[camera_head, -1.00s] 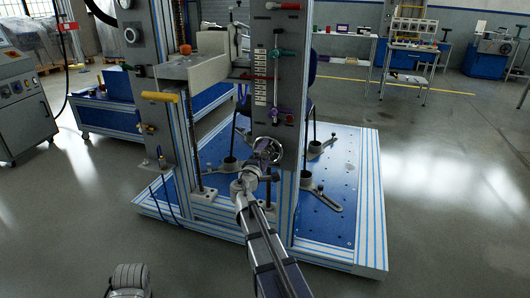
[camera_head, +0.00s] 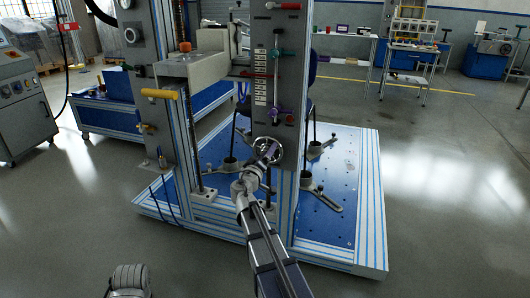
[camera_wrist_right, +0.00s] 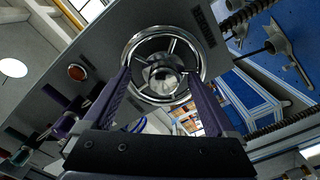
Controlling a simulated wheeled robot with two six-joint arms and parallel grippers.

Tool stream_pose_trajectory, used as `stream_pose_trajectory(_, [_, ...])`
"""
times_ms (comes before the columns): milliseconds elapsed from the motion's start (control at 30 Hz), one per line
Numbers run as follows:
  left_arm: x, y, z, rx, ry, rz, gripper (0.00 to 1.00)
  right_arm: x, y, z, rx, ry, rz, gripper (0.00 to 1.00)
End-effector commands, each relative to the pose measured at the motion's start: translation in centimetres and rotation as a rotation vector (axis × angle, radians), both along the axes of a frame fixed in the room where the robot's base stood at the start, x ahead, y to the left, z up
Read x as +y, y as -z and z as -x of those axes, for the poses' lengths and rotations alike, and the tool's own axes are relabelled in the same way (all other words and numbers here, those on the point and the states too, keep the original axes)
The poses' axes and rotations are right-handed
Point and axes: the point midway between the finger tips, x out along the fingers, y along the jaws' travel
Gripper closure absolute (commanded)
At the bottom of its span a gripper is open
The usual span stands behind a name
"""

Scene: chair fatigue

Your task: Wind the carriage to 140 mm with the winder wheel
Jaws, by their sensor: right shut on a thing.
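The winder wheel (camera_head: 267,150) is a chrome ring low on the grey upright panel (camera_head: 287,60). It fills the upper middle of the right wrist view (camera_wrist_right: 137,42). My right gripper (camera_wrist_right: 160,76) has its purple fingers on either side of the wheel and is shut on it; the exact contact is hard to see. The beige block that looks like the carriage (camera_head: 205,68) sits high on the frame, left of the panel. A scale with white labels (camera_head: 260,92) runs down the panel; its figures are too small to read.
A yellow handle (camera_head: 159,95) sticks out at left. The blue base plate (camera_head: 340,175) carries several clamp feet. Open floor lies at right.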

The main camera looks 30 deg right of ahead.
Motion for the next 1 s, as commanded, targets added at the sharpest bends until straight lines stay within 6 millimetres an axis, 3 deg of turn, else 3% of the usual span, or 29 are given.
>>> stream_pose_trajectory(33, [0.0, -0.13, 0.0, 0.0, 0.0, 0.0, 0.5, -1.71, -0.31, -1.85, -0.019, 0.007, -0.007, 0.67])
stream_pose_trajectory(433, [0.0, -0.08, 0.0, 0.0, 0.0, 0.0, 0.5, -1.71, -0.26, -1.83, -0.068, 0.007, -0.048, 0.67])
stream_pose_trajectory(800, [-0.01, 0.16, 0.0, 0.0, 0.0, 0.0, 0.5, -1.76, -0.02, -1.77, -0.413, 0.003, -0.346, 0.68])
stream_pose_trajectory(1000, [0.0, 0.17, 0.0, 0.0, 0.0, 0.0, 0.5, -1.78, -0.01, -1.76, -0.46, 0.003, -0.386, 0.69])
